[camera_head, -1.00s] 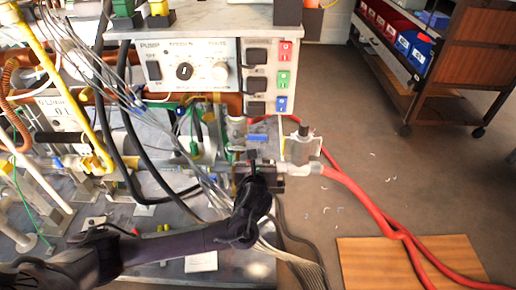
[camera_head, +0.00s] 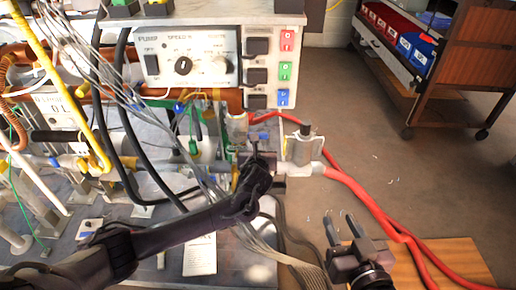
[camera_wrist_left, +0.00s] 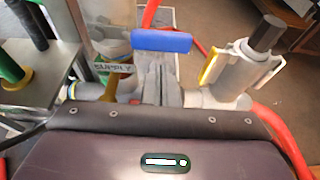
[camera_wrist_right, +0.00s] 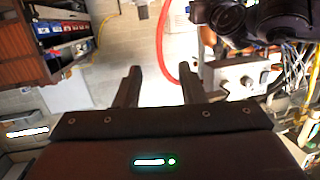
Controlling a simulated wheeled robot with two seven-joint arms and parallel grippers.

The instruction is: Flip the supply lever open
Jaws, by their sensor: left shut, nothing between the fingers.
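The supply lever (camera_wrist_left: 161,41) has a blue handle lying crosswise in the left wrist view, beside a tag reading SUPPLY (camera_wrist_left: 115,68). My left gripper (camera_wrist_left: 160,75) is shut and empty, its fingertips close below the blue handle; I cannot tell whether they touch it. In the head view my left gripper (camera_head: 261,158) is at the pipe fittings below the control box, and the lever is hard to make out there. My right gripper (camera_head: 341,219) is open and empty over the floor at the lower right; its spread fingers also show in the right wrist view (camera_wrist_right: 159,72).
A grey-white valve body with a dark cap (camera_head: 303,148) stands just right of the lever. A red hose (camera_head: 365,195) runs from it across the floor. Cables hang left of my left gripper. The control box (camera_head: 190,63) is above. A wooden cart (camera_head: 460,65) stands at the back right.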

